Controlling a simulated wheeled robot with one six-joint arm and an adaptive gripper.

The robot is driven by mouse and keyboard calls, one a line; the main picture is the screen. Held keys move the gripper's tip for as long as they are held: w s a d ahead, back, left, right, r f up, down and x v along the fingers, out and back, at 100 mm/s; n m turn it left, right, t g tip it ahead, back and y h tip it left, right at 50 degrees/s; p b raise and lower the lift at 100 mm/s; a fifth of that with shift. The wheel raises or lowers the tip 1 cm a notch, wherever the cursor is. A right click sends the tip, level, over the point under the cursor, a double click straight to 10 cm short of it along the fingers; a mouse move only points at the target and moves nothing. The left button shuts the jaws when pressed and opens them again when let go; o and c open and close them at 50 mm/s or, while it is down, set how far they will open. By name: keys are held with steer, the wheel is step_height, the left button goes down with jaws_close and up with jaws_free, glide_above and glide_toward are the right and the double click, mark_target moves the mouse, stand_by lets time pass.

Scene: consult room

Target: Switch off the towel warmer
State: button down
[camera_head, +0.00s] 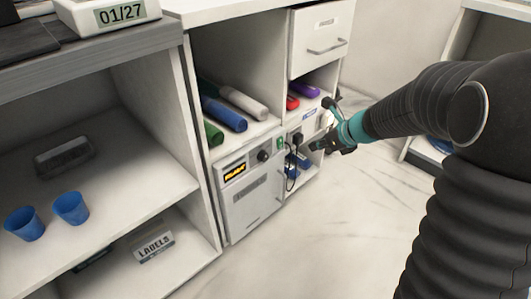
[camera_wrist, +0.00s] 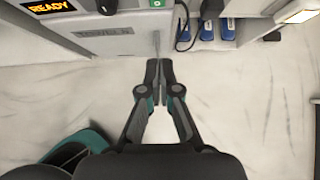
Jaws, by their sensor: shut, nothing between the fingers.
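The towel warmer (camera_head: 250,195) is a white box low in the cabinet. Its lit yellow display (camera_head: 235,172) reads READY in the wrist view (camera_wrist: 48,6). A dark round knob (camera_head: 263,155) sits right of the display. A green switch (camera_head: 281,144) is at the warmer's upper right corner and shows at the top of the wrist view (camera_wrist: 156,4). My gripper (camera_head: 315,147) is shut and empty, in front of the cabinet and right of the switch. In the wrist view its fingertips (camera_wrist: 159,70) are together over the floor, below the switch and apart from the warmer.
Blue devices (camera_wrist: 207,30) with a dark cable stand right of the warmer. Rolled towels (camera_head: 223,113) lie above it. Red (camera_head: 292,102) and purple (camera_head: 305,90) items sit under a drawer (camera_head: 320,38). Blue cups (camera_head: 71,207) stand on the left shelf. The floor (camera_head: 330,225) in front is clear.

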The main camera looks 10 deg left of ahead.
mark_target(280, 143)
stand_by(0.3)
steer(key=shift+w+a+r+b+x, duration=0.2)
steer(key=shift+a+r+b+x, duration=0.15)
steer(key=shift+x, duration=1.85)
steer(key=shift+w+a+r+b+x, duration=0.2)
steer(key=shift+b+x, duration=0.25)
steer(key=shift+x, duration=1.7)
steer(key=shift+w+a+r+b+x, duration=0.15)
steer(key=shift+a+r+b+x, duration=0.2)
steer(key=shift+x, duration=1.85)
